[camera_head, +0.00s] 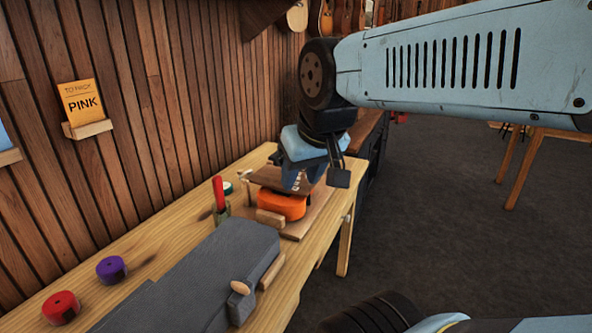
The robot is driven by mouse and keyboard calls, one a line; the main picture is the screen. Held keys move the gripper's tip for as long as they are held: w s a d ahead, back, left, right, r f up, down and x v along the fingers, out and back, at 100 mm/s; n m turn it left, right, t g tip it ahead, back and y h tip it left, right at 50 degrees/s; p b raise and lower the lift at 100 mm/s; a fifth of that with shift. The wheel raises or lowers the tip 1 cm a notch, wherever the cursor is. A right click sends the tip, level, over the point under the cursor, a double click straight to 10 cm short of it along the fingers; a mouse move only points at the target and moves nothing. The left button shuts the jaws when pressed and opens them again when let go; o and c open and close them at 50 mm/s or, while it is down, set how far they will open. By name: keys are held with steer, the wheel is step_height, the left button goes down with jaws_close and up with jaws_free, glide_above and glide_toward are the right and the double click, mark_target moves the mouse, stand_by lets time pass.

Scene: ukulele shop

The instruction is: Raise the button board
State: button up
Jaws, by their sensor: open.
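A dark brown board (270,179) with small pale marks near its right end lies over an orange round-edged object (283,206) on the workbench; it looks like the button board, but I cannot be sure. My gripper (318,182) is open and points down at the board's right end. One dark finger hangs to the right of the board, and the other is partly hidden by the gripper's blue body. I cannot tell whether a finger touches the board.
The wooden bench (170,215) runs along the plank wall. A grey case (210,275) lies in front. A red-handled tool (219,195) stands left of the board. Red (61,307) and purple (111,269) rolls sit at left.

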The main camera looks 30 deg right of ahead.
steer(key=shift+o, duration=1.3)
steer(key=shift+w+r, duration=0.1)
steer(key=shift+w, duration=0.1)
steer(key=shift+o, duration=0.2)
steer(key=w+d+r+n+g+h, duration=0.1)
steer(key=w+n, duration=0.3)
steer(key=w, duration=0.4)
steer(key=shift+w+d+r+g, duration=0.2)
steer(key=shift+d+r+g, duration=0.1)
steer(key=shift+d+r, duration=0.3)
steer(key=w+d+f+n+g, duration=0.1)
steer(key=w+d+f+n, duration=0.25)
steer(key=w+d, duration=0.35)
steer(key=w+d+f+n+g+y, duration=0.1)
steer(key=w+d+f+n+g, duration=0.15)
steer(key=w+d+n, duration=0.55)
steer(key=w+d+f+n+g, duration=0.1)
steer(key=w+d+f, duration=0.3)
steer(key=w, duration=0.6)
steer(key=shift+t, duration=0.25)
step_height(320, 180, down, 13)
steer(key=shift+w+a+f, duration=0.1)
steer(key=shift+w+a, duration=0.05)
